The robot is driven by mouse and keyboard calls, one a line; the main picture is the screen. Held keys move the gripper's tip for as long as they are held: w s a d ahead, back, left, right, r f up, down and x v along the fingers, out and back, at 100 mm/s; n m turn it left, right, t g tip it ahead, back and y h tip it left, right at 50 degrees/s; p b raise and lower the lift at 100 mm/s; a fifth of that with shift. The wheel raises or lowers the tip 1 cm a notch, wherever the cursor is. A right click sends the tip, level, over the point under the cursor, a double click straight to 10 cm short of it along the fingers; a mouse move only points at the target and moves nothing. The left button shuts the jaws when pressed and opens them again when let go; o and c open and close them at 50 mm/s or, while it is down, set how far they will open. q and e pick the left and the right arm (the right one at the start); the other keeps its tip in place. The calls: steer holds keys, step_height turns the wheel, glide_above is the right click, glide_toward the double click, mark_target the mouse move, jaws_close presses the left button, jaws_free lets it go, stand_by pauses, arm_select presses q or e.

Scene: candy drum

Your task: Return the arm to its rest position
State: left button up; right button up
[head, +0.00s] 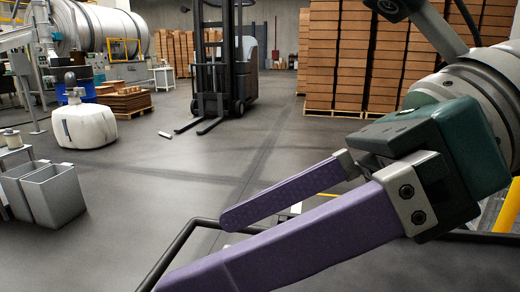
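My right gripper (203,252) reaches in from the right side of the head view, large and close to the camera. Its two long purple fingers point to the lower left with a gap between them, and I see nothing held. The tip of the nearer finger is cut off or close to the bottom edge. The grey and green wrist fills the right side. My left gripper and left arm are not in view. A large silver drum (104,34) stands far off at the upper left.
A black rail (178,246) runs below the fingers. Grey bins (52,194) stand at the left, with a white sack-like block (84,126) behind them. A forklift (222,75) and stacked brown boxes (350,55) stand farther back. The middle floor is mostly clear.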

steer(key=w+a+r+m+t+y+p, duration=0.1)
steer(key=a+r+m+t+y+p, duration=0.2)
steer(key=r+m+y, duration=0.75)
steer(key=w+d+r+m+t+h+p, duration=0.2)
steer(key=w+d+r+m+t+h, duration=0.2)
steer(key=d+m+t+h, duration=0.4)
steer(key=w+d+r+m+t+h+p, duration=0.1)
steer(key=w+d+r+m+t+h, duration=0.4)
steer(key=m+t, duration=0.55)
steer(key=s+d+f+m+g+h+p, duration=0.2)
steer(key=d+f+m+g+h, duration=0.25)
steer(key=f+m, duration=0.3)
steer(key=s+d+f+m+g+h+p, duration=0.2)
steer(key=s+d+f+m+g+h, duration=0.15)
steer(key=d+f+m+h, duration=0.3)
steer(key=s+a+f+m+g+y+p, duration=0.1)
steer(key=s+f+m+g, duration=0.3)
steer(key=s, duration=0.3)
steer(key=s+a+f+m+g+p, duration=0.1)
steer(key=s+f+g, duration=0.4)
steer(key=s+f, duration=0.15)
arm_select(q)
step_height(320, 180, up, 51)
steer(key=p, duration=3.7)
steer(key=shift+p, duration=0.4)
arm_select(e)
step_height(320, 180, up, 38)
steer(key=s, duration=0.2)
steer(key=shift+s+g, duration=0.4)
steer(key=shift+g, duration=0.05)
